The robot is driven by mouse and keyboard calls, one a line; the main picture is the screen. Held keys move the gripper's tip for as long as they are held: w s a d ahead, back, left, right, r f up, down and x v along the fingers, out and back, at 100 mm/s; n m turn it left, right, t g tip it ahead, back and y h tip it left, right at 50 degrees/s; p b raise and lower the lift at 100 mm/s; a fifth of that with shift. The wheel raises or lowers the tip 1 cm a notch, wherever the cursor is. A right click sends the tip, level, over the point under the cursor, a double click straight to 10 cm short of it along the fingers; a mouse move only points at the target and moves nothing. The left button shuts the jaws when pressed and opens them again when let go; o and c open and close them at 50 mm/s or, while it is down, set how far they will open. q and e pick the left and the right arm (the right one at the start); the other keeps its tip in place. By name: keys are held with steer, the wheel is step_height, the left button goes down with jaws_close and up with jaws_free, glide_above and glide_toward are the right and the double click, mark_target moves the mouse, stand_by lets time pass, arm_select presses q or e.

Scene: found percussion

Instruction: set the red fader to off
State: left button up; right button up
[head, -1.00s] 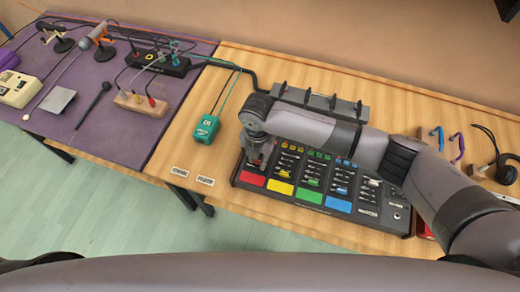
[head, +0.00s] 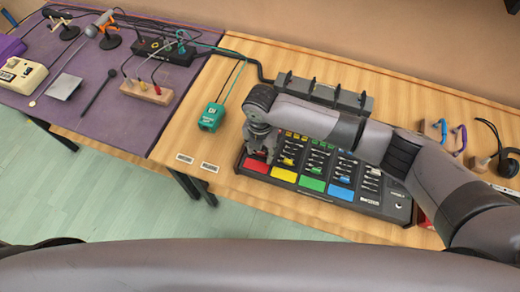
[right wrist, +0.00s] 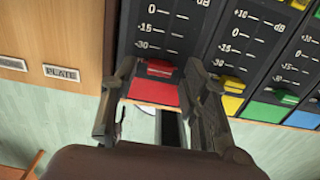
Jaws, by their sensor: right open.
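The mixer (head: 385,208) is a black panel with a row of coloured pads along its front. The red fader cap (right wrist: 160,68) sits at the low end of its scale, below the -30 mark, just above the red pad (right wrist: 153,92). The red pad also shows in the head view (head: 257,166). My right gripper (right wrist: 158,72) is open, with one finger on each side of the red cap. Whether the fingers touch the cap, I cannot tell. In the head view, the right gripper (head: 262,152) hides the red fader. My left gripper is not in view.
A teal box (head: 211,117) is left of the mixer. A grey rack (head: 322,93) stands behind it. Name plates (head: 209,167) lie at the table's front edge.

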mark_target(260, 154)
step_height(260, 154, up, 12)
stand_by(0.4)
steer(key=shift+a+f, duration=0.1)
steer(key=shift+f, duration=0.05)
stand_by(0.3)
